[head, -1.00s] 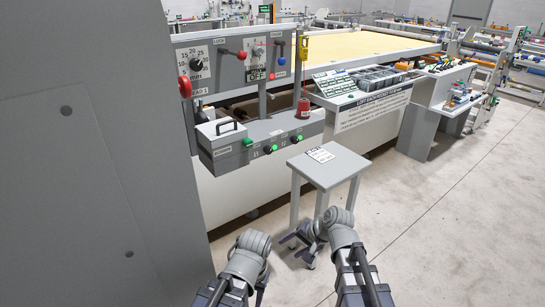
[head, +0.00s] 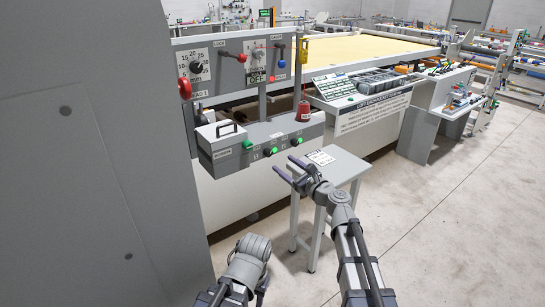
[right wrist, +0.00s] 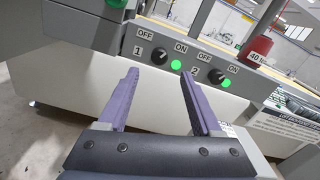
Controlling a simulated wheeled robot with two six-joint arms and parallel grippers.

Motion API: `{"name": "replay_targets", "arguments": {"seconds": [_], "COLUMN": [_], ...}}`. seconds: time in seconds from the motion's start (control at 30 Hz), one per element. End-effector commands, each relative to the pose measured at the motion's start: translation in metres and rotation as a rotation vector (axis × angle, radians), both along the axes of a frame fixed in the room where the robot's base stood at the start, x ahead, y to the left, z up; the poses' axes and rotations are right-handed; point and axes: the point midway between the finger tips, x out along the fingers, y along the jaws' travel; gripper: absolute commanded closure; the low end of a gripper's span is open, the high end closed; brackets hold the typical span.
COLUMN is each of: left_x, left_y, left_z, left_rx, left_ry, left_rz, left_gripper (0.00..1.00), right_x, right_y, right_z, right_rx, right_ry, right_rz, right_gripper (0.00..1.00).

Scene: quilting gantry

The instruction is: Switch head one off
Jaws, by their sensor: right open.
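The switch box (head: 230,148) has two round black knobs on its front. Knob 1 (right wrist: 159,56) shows in the right wrist view between an OFF label (right wrist: 146,33) and an ON label (right wrist: 181,47). Its lamp (right wrist: 176,65) is lit green. In the head view the same knob (head: 267,153) is left of knob 2 (head: 295,143). My right gripper (head: 283,162) is open and empty, in front of and below knob 1, apart from the box. Its two purple fingers point at the panel in the right wrist view (right wrist: 160,76). Only my left arm's wrist links show; its fingers are not visible.
Knob 2 also has a green lamp (right wrist: 225,83). A small grey table (head: 345,168) stands under and beside my right arm. Floor is open at right.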

Motion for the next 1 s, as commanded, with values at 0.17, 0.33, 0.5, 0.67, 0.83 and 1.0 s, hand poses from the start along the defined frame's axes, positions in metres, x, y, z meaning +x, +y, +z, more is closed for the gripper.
{"name": "replay_targets", "arguments": {"seconds": [0.17,0.33,0.5,0.67,0.83,1.0], "left_x": [0.000,0.000,0.000,0.000,0.000,0.000], "left_y": [0.000,0.000,0.000,0.000,0.000,0.000], "left_z": [0.000,0.000,0.000,0.000,0.000,0.000], "left_rx": [0.000,0.000,0.000,0.000,0.000,0.000], "left_ry": [0.000,0.000,0.000,0.000,0.000,0.000], "left_rz": [0.000,0.000,0.000,0.000,0.000,0.000], "left_gripper": [0.50,0.50,0.50,0.50,0.50,0.50], "right_x": [0.012,0.032,0.054,0.062,0.062,0.061], "right_y": [0.008,0.022,0.038,0.045,0.046,0.045], "right_z": [0.000,0.000,0.000,0.000,0.000,0.000], "right_rx": [-0.002,-0.003,-0.004,-0.004,-0.004,-0.004], "right_ry": [-0.001,-0.001,-0.002,-0.001,-0.001,-0.001], "right_rz": [0.002,0.004,0.003,0.003,0.002,0.002], "right_gripper": [0.34,0.34,0.34,0.34,0.34,0.46]}}
